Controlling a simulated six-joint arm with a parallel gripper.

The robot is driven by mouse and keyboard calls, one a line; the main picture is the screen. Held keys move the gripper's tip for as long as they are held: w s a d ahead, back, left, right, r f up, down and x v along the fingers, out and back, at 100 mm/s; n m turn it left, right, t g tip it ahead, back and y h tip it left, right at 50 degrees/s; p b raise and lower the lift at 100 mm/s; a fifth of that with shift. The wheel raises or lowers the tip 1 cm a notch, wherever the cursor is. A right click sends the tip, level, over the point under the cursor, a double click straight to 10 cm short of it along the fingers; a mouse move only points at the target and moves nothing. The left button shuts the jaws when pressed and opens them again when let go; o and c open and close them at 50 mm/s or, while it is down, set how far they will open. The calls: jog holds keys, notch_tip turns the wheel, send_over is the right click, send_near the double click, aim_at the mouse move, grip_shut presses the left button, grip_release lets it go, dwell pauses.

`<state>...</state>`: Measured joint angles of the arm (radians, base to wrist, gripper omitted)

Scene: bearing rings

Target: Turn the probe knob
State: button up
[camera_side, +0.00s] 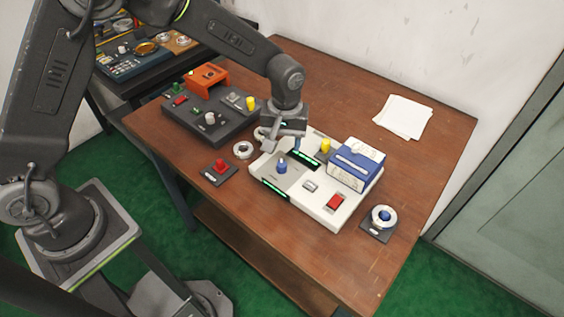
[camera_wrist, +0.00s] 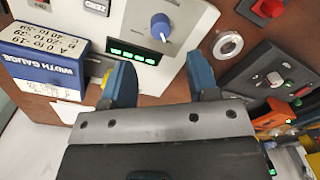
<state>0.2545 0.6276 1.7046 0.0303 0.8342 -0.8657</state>
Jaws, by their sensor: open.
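A white device (camera_side: 265,170) stands on the brown table. It carries a blue knob (camera_side: 282,168) with a pale pointer mark, on a grey plate between two green-lit displays. The wrist view shows this blue knob (camera_wrist: 161,27) and one display (camera_wrist: 133,53). A yellow knob (camera_side: 325,146) stands near the device's back edge. I cannot read which knob is labelled probe. My gripper (camera_side: 288,139) is above the back edge of the device, behind the blue knob. In the wrist view my gripper (camera_wrist: 161,80) has its two blue-grey fingers apart with nothing between them.
A blue-and-white width gauge box (camera_side: 357,163) sits on the device's right end. A dark control panel (camera_side: 211,122), an orange block (camera_side: 206,78), a red-button block (camera_side: 219,171) and a loose ring (camera_side: 243,150) lie left. A ring on a stand (camera_side: 382,217) is at front right.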

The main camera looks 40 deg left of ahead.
aim_at(282, 164)
notch_tip(282, 164, down, 8)
jog(key=shift+s+a+f, duration=0.1)
jog(key=shift+a, duration=0.05)
dwell(0.3)
jog(key=c, duration=0.9)
